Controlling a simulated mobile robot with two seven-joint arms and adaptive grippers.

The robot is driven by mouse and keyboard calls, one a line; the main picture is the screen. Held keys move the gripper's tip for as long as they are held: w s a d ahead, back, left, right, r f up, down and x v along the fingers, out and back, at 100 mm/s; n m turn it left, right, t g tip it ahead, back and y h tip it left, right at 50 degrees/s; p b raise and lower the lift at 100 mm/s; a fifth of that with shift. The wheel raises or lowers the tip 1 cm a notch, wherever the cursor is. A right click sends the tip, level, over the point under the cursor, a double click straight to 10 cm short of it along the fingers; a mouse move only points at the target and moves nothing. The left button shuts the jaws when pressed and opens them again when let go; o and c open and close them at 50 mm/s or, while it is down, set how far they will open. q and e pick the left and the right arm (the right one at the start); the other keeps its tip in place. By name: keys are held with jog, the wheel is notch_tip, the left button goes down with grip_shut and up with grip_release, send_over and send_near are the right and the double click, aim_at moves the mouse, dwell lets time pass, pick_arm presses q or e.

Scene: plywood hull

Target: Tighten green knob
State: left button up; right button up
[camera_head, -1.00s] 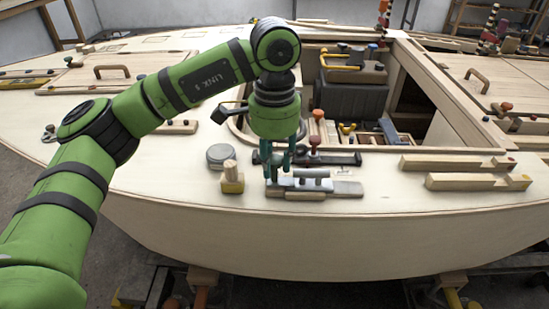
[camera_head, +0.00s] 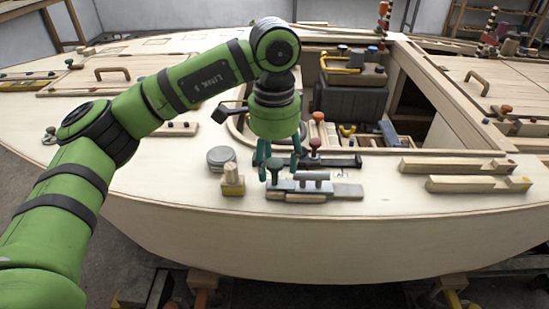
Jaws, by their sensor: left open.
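The green knob (camera_head: 275,164) stands upright at the left end of a grey metal fixture (camera_head: 348,190) on the near edge of the plywood deck. My left gripper (camera_head: 278,158) points down just behind and above the knob, its teal fingers spread apart. The knob partly covers the gap between the fingers. The fingers look empty, and I cannot tell whether either one touches the knob. My right gripper is not in view.
A wooden block (camera_head: 232,182) and a round grey tin (camera_head: 221,157) stand left of the fixture. A dark clamp with a red knob (camera_head: 314,144) lies behind it. Wooden strips (camera_head: 470,184) lie to the right. An open hatch holds a dark toolbox (camera_head: 350,98).

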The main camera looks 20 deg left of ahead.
aim_at(274, 161)
pick_arm(q)
jog(key=shift+r, duration=0.1)
notch_tip(274, 161, up, 7)
jog(key=shift+r, duration=0.2)
dwell(0.4)
